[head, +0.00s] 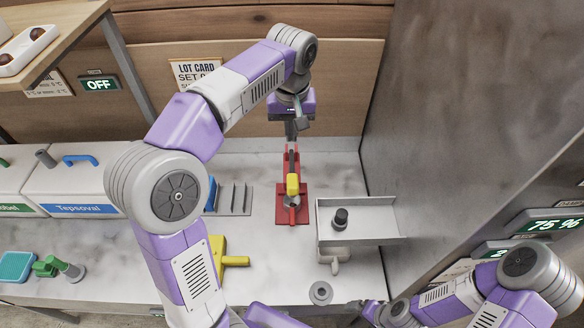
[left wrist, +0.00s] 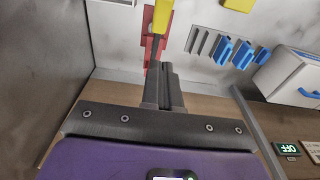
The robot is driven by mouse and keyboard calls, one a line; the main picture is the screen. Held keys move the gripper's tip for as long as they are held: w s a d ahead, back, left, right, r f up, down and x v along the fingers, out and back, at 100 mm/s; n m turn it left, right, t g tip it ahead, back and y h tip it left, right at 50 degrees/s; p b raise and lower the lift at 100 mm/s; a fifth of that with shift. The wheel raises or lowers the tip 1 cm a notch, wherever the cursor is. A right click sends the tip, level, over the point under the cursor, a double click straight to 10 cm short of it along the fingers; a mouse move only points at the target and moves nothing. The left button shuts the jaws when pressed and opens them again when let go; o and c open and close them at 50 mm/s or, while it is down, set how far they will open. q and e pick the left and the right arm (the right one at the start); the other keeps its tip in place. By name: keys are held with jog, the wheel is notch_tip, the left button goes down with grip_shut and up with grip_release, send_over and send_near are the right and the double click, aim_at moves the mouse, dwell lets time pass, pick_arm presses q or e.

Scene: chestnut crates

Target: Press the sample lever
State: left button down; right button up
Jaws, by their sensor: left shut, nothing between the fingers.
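A red device, which looks like the sample lever (head: 292,208), stands on the pale counter in the middle of the head view. It has a red base plate, a yellow block (head: 292,184) and a red upright behind. The yellow block also shows at the top of the left wrist view (left wrist: 161,16), with part of the red base (left wrist: 149,50) beside it. My left gripper (head: 297,130) is shut and empty, pointing down behind and above the device. Its fingers (left wrist: 162,72) appear close to the device; I cannot tell whether they touch. My right gripper (head: 364,308) is low at the front edge, mostly unclear.
A metal shelf (head: 350,240) with a dark knob stands to the right, near a grey wall (head: 450,110). A slotted rack (head: 235,212), a yellow tool (head: 236,261) and white bins (head: 75,186) lie left. My left arm crosses above the counter.

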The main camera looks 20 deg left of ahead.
pick_arm(q)
send_over(291, 179)
jog(key=w, duration=0.1)
jog(key=f, duration=0.8)
jog(key=shift+w+a+f, duration=0.2)
jog(key=shift+a+f, duration=0.05)
jog(key=shift+a, duration=0.1)
jog(key=f, duration=0.2)
jog(key=s+f, duration=0.1)
jog(key=shift+d, duration=0.25)
jog(key=shift+s+d+f, duration=0.15)
jog(key=shift+s+f, duration=0.1)
jog(key=shift+f, duration=0.3)
pick_arm(e)
jog(key=shift+f, duration=0.25)
pick_arm(q)
jog(key=shift+b, duration=0.35)
pick_arm(e)
jog(key=shift+f, duration=0.15)
